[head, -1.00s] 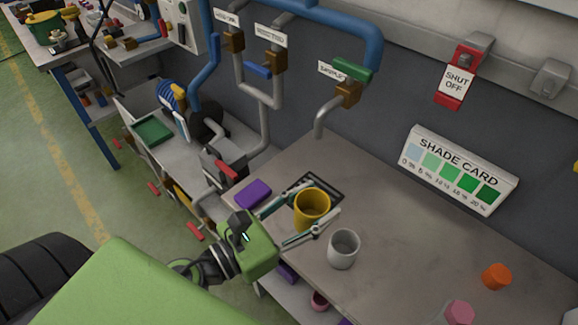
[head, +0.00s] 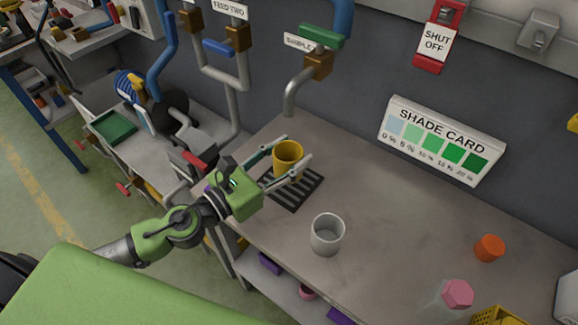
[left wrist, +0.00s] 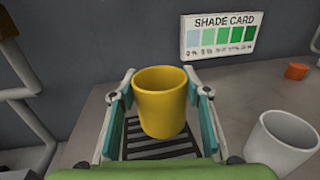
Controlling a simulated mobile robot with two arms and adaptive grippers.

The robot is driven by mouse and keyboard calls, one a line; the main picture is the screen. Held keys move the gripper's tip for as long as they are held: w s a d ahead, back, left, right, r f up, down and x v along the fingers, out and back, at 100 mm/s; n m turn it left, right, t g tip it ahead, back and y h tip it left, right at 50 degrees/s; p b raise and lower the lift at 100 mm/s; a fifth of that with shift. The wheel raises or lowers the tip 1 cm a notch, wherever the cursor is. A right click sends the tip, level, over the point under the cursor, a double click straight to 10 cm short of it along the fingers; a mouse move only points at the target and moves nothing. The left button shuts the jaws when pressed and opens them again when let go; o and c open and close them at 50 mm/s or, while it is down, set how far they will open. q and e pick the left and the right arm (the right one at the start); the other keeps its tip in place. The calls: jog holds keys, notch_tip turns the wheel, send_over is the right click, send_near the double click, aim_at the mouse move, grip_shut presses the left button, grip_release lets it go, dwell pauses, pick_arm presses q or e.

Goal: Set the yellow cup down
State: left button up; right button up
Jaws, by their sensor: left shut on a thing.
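The yellow cup (head: 288,153) is upright between the fingers of my left gripper (head: 287,165), which is shut on it. In the left wrist view the cup (left wrist: 161,103) shows between the two teal finger pads, over the dark slotted grate (left wrist: 150,150). In the head view the cup is at the back of the grate (head: 293,193), below the open end of the sample spout (head: 290,105). I cannot tell whether the cup's base touches the grate. My right gripper is not in view.
An empty-looking white cup (head: 327,236) stands on the bench (head: 385,240), right of the grate. An orange piece (head: 489,248) and a pink piece (head: 457,293) are farther right. The shade card (head: 440,142) stands at the back. The middle of the bench is clear.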

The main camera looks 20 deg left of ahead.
pick_arm(q)
jog(key=shift+w+a+f, duration=0.15)
jog(key=shift+w+f, duration=0.4)
jog(key=shift+f, duration=0.15)
jog(key=f+b, duration=0.1)
jog(key=f, duration=0.1)
jog(key=f+b, duration=0.1)
jog(key=f, duration=0.1)
jog(key=shift+w+a+b, duration=0.1)
jog(key=shift+w+b, duration=0.2)
jog(key=shift+w, duration=0.1)
jog(key=o, duration=0.6)
jog(key=shift+f, duration=0.15)
jog(key=o, duration=0.4)
